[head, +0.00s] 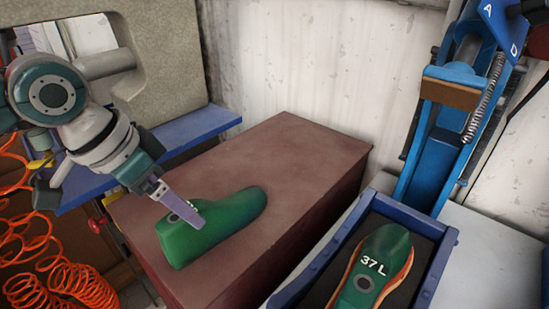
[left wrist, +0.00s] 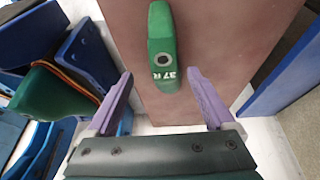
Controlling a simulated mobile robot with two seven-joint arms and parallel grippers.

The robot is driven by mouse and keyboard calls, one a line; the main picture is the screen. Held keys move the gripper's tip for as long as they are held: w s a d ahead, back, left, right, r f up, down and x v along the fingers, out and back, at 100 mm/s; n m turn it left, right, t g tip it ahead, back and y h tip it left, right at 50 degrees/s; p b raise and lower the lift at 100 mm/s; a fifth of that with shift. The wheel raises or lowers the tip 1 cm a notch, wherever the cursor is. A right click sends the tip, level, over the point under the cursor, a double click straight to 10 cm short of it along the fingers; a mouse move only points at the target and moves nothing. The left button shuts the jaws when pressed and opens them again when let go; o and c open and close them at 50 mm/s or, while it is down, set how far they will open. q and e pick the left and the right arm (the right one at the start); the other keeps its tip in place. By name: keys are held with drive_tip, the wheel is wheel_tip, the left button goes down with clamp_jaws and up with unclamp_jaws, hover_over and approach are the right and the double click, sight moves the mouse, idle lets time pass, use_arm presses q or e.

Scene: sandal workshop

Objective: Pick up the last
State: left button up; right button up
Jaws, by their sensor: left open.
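A green last (head: 228,222) lies on the brown-topped block (head: 290,150) in the head view. My right gripper is not in view.
A second green last (head: 385,248) marked "37 L", with an orange-edged sole, sits in a blue tray (head: 437,262) at right. A blue press (head: 437,150) stands behind it. Orange coiled hoses (head: 75,282) hang at left, below a blue shelf (head: 195,130). The block's far top is clear.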

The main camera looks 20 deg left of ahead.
sight(182, 244)
use_arm(q)
drive_tip(key=shift+w+d+f, duration=0.1)
drive_tip(key=shift+w+f, duration=0.05)
drive_tip(key=shift+f, duration=0.55)
drive_tip(key=x, duration=0.1)
drive_tip(key=b+x, duration=0.1)
drive_tip(key=x, duration=0.1)
drive_tip(key=a+x, duration=0.1)
drive_tip(key=x, duration=0.1)
drive_tip(key=shift+f, duration=0.1)
drive_tip(key=shift+c, duration=0.3)
clamp_jaws()
